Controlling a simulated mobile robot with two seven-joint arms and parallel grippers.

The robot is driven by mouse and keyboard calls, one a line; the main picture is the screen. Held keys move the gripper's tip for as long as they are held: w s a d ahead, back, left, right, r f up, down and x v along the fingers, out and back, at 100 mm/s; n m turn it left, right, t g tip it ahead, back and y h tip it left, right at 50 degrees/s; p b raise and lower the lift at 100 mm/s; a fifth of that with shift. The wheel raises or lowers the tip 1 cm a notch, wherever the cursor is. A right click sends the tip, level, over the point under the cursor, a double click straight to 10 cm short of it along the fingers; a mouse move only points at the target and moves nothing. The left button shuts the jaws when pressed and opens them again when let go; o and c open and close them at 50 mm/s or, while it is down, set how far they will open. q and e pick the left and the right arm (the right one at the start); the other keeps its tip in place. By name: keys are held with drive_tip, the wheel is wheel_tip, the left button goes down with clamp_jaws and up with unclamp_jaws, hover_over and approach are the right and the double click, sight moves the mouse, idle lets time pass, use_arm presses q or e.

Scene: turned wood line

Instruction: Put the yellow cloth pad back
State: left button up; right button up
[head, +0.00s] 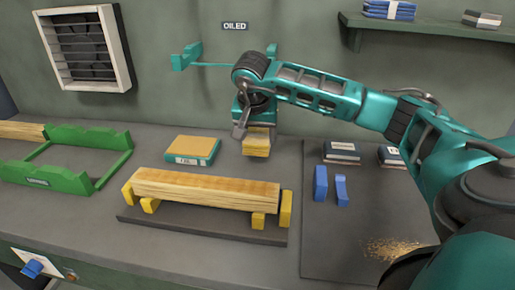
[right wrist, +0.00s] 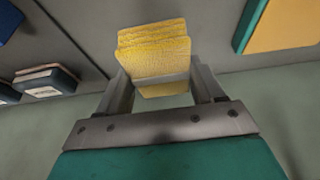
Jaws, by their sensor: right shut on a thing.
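The yellow cloth pad (head: 256,143) is in my right gripper (head: 256,127), near the back of the bench. In the right wrist view the pad (right wrist: 153,50) looks layered and sits between the two fingers of the right gripper (right wrist: 160,88), which are shut on it. A teal tray (head: 213,157) with a yellow-orange top and a white label stands just left of the pad. Its corner also shows in the right wrist view (right wrist: 243,28). I cannot tell whether the pad touches the bench. My left gripper is not in view.
A wooden bar (head: 205,189) rests on yellow supports in front. A green frame (head: 70,177) is at left. Blue blocks (head: 320,184) stand on a dark mat (head: 365,225) at right, with dark boxes (head: 341,153) behind. A teal rack (head: 187,58) is on the wall under an "OILED" sign (head: 235,26).

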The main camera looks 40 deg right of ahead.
drive_tip(key=shift+f, duration=2.2)
drive_tip(key=shift+f, duration=0.15)
drive_tip(key=o, duration=0.9)
drive_tip(key=shift+o, duration=0.2)
drive_tip(key=shift+r, duration=0.35)
drive_tip(key=v, duration=1.1)
drive_tip(key=shift+a+r+p, duration=0.2)
drive_tip(key=shift+r+p, duration=0.05)
drive_tip(key=shift+p, duration=0.05)
